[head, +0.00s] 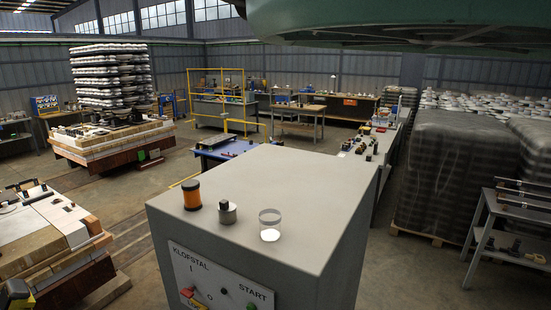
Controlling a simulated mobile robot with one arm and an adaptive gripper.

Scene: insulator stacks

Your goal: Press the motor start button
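A grey control cabinet (290,195) stands in the centre foreground of the head view. Its white front panel (205,270) carries the words KLOFSTAL and START. A green button (251,306) sits under the word START at the bottom edge of the picture, partly cut off. A red and yellow switch (188,294) is at the panel's left, near the marks I and O. A small dark knob (223,291) is between them. The lower part of the panel is out of frame. I do not see my gripper in this view.
On the cabinet top stand an orange and black cylinder (191,194), a grey piece with a black knob (227,213) and a clear glass cup (270,218). A loaded cart (45,240) is at left, a grey shelf (505,235) at right. Bare floor (150,205) lies left of the cabinet.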

